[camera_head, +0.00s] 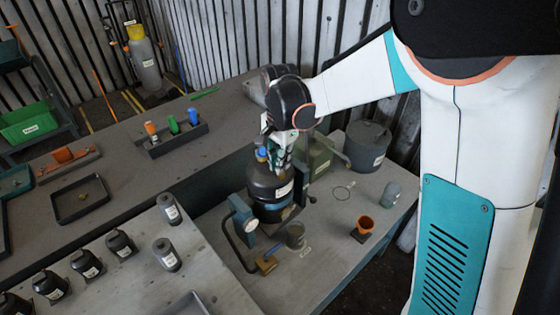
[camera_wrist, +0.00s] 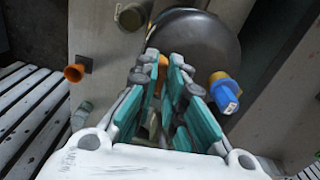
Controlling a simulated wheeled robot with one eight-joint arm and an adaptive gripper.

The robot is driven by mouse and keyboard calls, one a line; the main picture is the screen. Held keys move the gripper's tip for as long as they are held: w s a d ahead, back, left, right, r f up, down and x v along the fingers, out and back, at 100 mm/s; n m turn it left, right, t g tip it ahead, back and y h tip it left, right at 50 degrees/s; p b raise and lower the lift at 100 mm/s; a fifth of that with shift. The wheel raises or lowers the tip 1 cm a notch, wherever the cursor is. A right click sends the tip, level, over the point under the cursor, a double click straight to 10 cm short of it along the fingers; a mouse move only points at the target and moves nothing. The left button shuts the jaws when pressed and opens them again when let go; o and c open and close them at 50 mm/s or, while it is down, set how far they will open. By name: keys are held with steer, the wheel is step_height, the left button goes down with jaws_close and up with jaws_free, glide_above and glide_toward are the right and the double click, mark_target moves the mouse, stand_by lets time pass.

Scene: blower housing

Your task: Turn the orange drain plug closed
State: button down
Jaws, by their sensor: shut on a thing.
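The black rounded blower housing (camera_head: 268,185) stands in a stand on the right-hand bench. It also shows in the wrist view as a dark dome (camera_wrist: 200,42). My gripper (camera_head: 279,168) reaches down to its top from above. In the wrist view, my gripper's teal-padded fingers (camera_wrist: 164,62) are shut on an orange piece, the drain plug (camera_wrist: 163,73). Only a small bit of the plug shows between the fingers, so its turn angle cannot be told. The plug is hidden in the head view. A blue cap (camera_head: 262,153) sits beside my fingers, apart from them.
A gauge (camera_head: 249,224) and a curved pipe stand left of the housing. An orange cup (camera_head: 364,227) and grey containers (camera_head: 367,143) are to the right. Several black bottles (camera_head: 120,243) stand on the left bench. A tray holds coloured bottles (camera_head: 173,124).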

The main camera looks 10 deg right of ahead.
steer(key=shift+m, duration=0.5)
steer(key=c, duration=1.7)
jaws_free()
step_height(320, 180, up, 12)
steer(key=s+d+f+n+t+b, duration=0.1)
steer(key=s+d+n+t, duration=0.1)
steer(key=s, duration=0.5)
steer(key=s+d+f+n+t+b, duration=0.1)
steer(key=s+d+n+t, duration=0.1)
steer(key=s+d+n, duration=0.3)
steer(key=s+d+f+n+t+b, duration=0.1)
steer(key=s+d+n+t+b, duration=0.1)
steer(key=s, duration=0.8)
steer(key=shift+s+d+f+n+t, duration=0.1)
steer(key=shift+d+f+n+t, duration=0.15)
steer(key=shift+d+n, duration=0.45)
steer(key=shift+d+f+n+t, duration=0.15)
steer(key=shift+d+n+t, duration=0.3)
steer(key=shift+d, duration=0.3)
